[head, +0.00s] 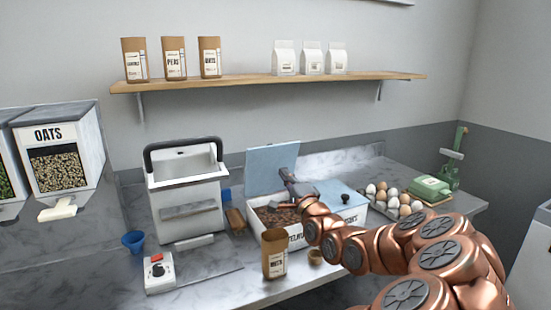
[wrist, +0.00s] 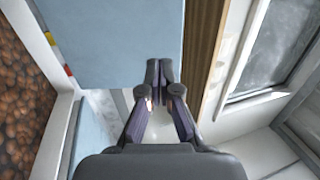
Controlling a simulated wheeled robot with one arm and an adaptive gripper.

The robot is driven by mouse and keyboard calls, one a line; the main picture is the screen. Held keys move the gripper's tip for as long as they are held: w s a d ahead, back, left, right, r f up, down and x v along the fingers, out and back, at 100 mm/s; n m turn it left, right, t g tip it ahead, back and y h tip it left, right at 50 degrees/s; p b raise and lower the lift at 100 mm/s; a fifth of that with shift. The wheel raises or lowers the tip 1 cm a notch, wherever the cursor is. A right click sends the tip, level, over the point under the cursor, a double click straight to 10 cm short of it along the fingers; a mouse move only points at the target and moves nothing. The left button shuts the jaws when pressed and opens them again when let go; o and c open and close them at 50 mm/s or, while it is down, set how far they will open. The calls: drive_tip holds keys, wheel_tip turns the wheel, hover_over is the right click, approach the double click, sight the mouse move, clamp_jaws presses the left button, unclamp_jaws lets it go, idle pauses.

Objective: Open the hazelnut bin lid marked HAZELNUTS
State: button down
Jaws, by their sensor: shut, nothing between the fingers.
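The white bin (head: 254,221) stands on the counter with two compartments. Its left compartment holds brown nuts (head: 270,214), also at the left of the wrist view (wrist: 22,90). The front label (head: 294,241) is partly hidden but ends like HAZELNUTS. The pale blue left lid (head: 270,160) stands raised at the back of that compartment; it fills the upper middle of the wrist view (wrist: 110,40). The right lid (head: 342,190) is down, with a black knob. My gripper (head: 286,174) is shut and empty by the raised lid's right part; its fingers overlap the lid in the wrist view (wrist: 160,80); contact is unclear.
A brown paper bag (head: 274,256) stands before the bin. A white machine with a black handle (head: 185,190) is on its left. Eggs (head: 393,197) and a green box (head: 430,187) lie right. A shelf (head: 270,82) with bags is above. A scale (head: 159,272) sits front left.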

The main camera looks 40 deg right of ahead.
sight(272, 155)
drive_tip(key=p+x, duration=0.2)
drive_tip(key=x, duration=0.4)
drive_tip(key=shift+w+r, duration=0.15)
drive_tip(key=shift+w, duration=0.1)
drive_tip(key=shift+w+d+r+p, duration=0.1)
drive_tip(key=shift+w+d+p, duration=0.3)
drive_tip(key=shift+w, duration=0.15)
